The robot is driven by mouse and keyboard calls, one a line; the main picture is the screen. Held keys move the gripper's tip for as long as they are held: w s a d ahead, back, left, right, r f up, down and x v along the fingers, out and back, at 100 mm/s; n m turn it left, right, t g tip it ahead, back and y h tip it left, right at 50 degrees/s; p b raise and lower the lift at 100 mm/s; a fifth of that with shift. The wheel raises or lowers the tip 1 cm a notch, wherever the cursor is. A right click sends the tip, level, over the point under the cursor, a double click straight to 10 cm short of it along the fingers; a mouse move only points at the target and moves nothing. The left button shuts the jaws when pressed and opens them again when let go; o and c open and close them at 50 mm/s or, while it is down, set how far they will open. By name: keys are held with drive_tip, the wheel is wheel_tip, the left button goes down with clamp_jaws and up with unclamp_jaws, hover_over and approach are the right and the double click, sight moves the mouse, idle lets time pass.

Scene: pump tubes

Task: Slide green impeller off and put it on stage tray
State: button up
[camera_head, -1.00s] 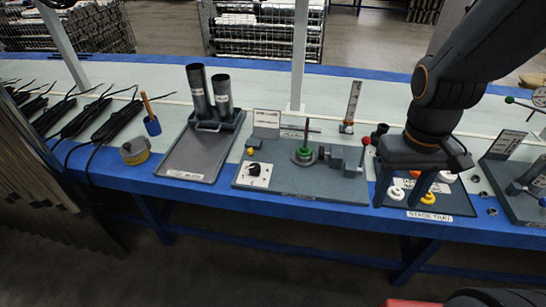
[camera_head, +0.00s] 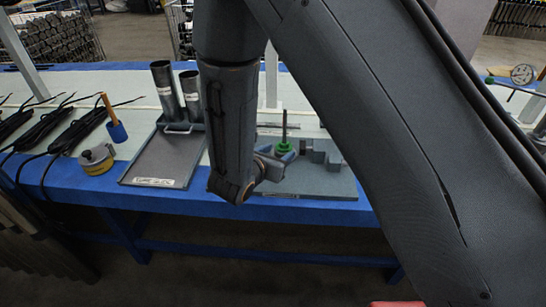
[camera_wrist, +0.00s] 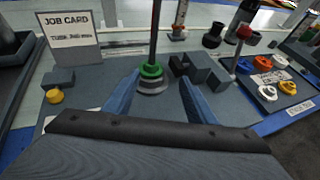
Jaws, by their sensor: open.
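The green impeller (camera_wrist: 151,71) sits low on an upright dark rod (camera_wrist: 154,30), above grey round pieces. It also shows in the head view (camera_head: 284,148), just right of my wrist. My gripper (camera_wrist: 160,79) is open and empty, with one finger on each side of the rod's base, nearer the camera. I cannot tell whether either finger touches the impeller. The stage tray (camera_wrist: 302,84) is at the right of the wrist view and holds several white, blue, orange and yellow pieces. In the head view my arm hides the tray.
A job card (camera_wrist: 72,38) stands at the left, with a yellow knob (camera_wrist: 54,96) below it. Dark blocks (camera_wrist: 200,70) stand right of the rod. A red-topped post (camera_wrist: 244,34) stands between the blocks and the tray. Two dark tubes (camera_head: 176,90) stand at the back left.

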sight(283, 142)
drive_tip(key=shift+w+a+f+n+y, duration=0.15)
drive_tip(key=shift+a+f+n+y, duration=0.15)
drive_tip(key=shift+a, duration=0.35)
drive_tip(key=shift+w, duration=0.25)
drive_tip(key=shift+x, duration=3.6)
drive_tip(key=shift+c, duration=0.2)
drive_tip(key=c, duration=1.1)
drive_tip(key=shift+o, duration=0.2)
drive_tip(key=shift+r+p, duration=0.45)
drive_tip(key=shift+r, duration=0.3)
wheel_tip(283, 142, up, 17)
drive_tip(key=p, duration=0.9)
drive_tip(key=shift+f, duration=0.25)
